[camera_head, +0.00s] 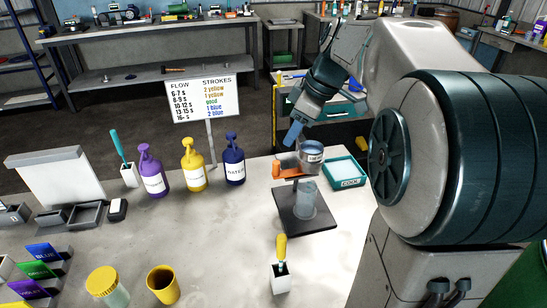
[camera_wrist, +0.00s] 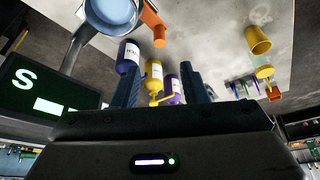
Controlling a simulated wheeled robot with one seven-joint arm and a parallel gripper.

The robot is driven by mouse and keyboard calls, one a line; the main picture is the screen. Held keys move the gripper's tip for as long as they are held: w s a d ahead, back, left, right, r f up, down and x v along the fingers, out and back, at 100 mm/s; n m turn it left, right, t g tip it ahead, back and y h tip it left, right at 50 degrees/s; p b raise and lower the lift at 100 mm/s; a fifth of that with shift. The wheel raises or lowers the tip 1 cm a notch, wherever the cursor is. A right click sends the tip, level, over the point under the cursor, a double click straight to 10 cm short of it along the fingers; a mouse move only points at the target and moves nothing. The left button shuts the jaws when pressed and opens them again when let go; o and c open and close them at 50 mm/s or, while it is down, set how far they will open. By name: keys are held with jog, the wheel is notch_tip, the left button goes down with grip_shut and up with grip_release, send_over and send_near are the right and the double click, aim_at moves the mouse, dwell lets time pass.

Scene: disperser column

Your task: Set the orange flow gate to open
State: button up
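The orange flow gate (camera_head: 291,173) is a small orange lever on the disperser column, sticking out to the left just below the blue-grey cup (camera_head: 311,153). Below it a clear vessel (camera_head: 307,197) stands on a dark square base (camera_head: 290,216). In the wrist view the gate (camera_wrist: 152,22) shows at the top, beside the round cup (camera_wrist: 110,14). My gripper (camera_head: 293,133) is above and slightly left of the cup, apart from the gate. In the wrist view its two fingers (camera_wrist: 162,80) are spread with nothing held between them.
Purple (camera_head: 152,170), yellow (camera_head: 193,164) and dark blue (camera_head: 234,158) bottles stand left of the column. A sign (camera_head: 203,100) stands behind them. A teal tray (camera_head: 343,172) is close on the right. A yellow-handled tool in a white holder (camera_head: 281,277) stands in front.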

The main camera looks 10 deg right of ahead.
aim_at(278, 160)
jog(key=x, duration=1.1)
jog(key=shift+f+p, duration=0.35)
jog(key=shift+f, duration=0.1)
grip_shut()
